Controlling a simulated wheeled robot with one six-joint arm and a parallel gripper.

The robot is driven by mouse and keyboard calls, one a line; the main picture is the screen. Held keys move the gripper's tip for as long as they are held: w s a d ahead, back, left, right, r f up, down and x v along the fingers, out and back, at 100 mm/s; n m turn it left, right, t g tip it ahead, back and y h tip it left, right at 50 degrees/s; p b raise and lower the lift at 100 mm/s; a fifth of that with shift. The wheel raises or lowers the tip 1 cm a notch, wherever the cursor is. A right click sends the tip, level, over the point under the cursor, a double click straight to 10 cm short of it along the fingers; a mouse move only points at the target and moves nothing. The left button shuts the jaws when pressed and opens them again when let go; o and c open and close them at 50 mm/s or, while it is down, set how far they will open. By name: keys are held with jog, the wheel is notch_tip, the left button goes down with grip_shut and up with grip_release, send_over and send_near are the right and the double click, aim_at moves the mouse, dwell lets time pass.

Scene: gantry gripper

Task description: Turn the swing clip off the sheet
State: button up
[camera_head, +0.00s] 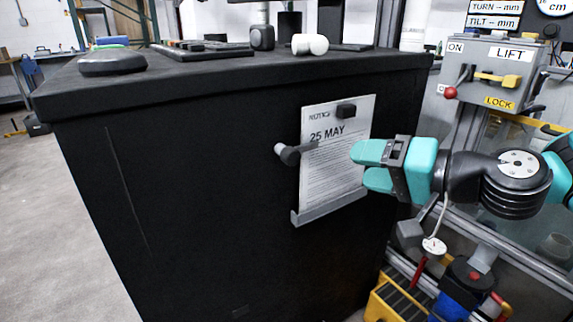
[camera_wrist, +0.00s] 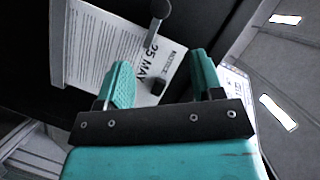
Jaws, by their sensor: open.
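A white sheet (camera_head: 335,170) headed "25 MAY" lies against the front of a black cabinet, and it also shows in the wrist view (camera_wrist: 92,50). The swing clip (camera_head: 290,154) is a grey knob at the sheet's left edge, with a short arm reaching over the sheet. The clip is at the top middle of the wrist view (camera_wrist: 159,10). A small black block (camera_head: 346,111) sits on the sheet's upper part. My gripper (camera_head: 358,166) is open and empty, in front of the sheet's right side and to the right of the clip.
A grey ledge (camera_head: 330,207) runs along the sheet's lower edge. The cabinet top (camera_head: 220,66) holds several small items. A lift control box (camera_head: 490,75) with a red-knobbed lever stands at the right. The cabinet front left of the clip is clear.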

aim_at(295, 158)
jog(key=p+x, duration=0.6)
jog(key=x, duration=1)
jog(key=shift+w+a, duration=0.1)
jog(key=shift+a, duration=0.25)
jog(key=shift+c, duration=0.4)
grip_shut()
